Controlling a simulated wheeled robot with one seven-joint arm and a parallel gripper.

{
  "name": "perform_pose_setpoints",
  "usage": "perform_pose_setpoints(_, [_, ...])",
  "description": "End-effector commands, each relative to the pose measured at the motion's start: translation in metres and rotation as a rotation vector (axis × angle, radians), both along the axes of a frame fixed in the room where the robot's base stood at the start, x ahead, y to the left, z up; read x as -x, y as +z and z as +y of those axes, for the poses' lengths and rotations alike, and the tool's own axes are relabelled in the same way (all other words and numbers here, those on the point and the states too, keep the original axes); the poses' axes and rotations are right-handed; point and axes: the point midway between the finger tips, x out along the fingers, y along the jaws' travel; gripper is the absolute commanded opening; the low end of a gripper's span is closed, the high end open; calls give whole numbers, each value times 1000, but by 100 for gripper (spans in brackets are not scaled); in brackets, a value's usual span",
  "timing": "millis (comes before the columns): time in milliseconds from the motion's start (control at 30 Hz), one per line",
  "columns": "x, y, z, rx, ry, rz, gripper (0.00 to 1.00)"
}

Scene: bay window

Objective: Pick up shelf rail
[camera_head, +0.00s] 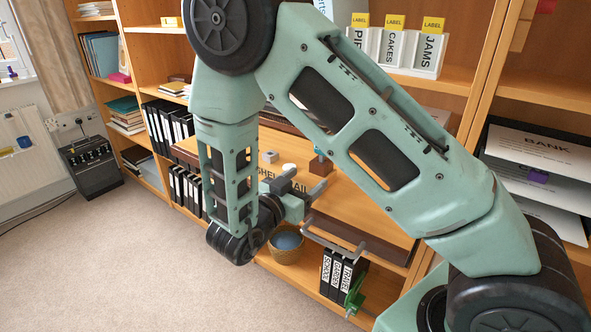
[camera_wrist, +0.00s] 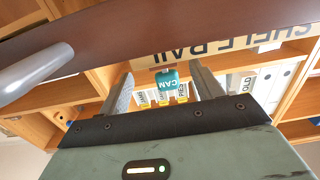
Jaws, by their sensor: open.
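A grey metal rail (camera_head: 337,243), bent at its ends, sits at the dark brown front below the tabletop in the head view. In the wrist view a thick grey bar (camera_wrist: 35,76) at the left, probably part of it, meets the dark brown panel (camera_wrist: 150,30). The words SHELF RAIL (camera_wrist: 222,44) show upside down on light wood beyond the panel, and partly show on the tabletop in the head view. My gripper (camera_head: 308,188) is open and empty, just above and left of the rail in the head view. Its two fingers (camera_wrist: 162,86) also show in the wrist view.
Below are a basket (camera_head: 287,249), black binders (camera_head: 341,275) and a green clamp-like item (camera_head: 355,297). Bookcases stand behind. Carpet (camera_head: 130,260) is clear at left.

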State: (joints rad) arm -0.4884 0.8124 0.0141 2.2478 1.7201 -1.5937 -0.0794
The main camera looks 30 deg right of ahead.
Motion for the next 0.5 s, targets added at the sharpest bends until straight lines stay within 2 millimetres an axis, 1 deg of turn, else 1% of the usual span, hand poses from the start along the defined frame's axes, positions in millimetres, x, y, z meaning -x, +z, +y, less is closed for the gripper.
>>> perform_pose_setpoints(33, [-1,0,-5,0,-2,1,65])
perform_pose_setpoints(167, [-4,0,-11,0,0,1,65])
perform_pose_setpoints(267, [-8,2,-20,0,-2,1,65])
perform_pose_setpoints(400, [-16,5,-41,0,-4,0,65])
perform_pose_setpoints(500, [-20,4,-52,0,-2,0,65])
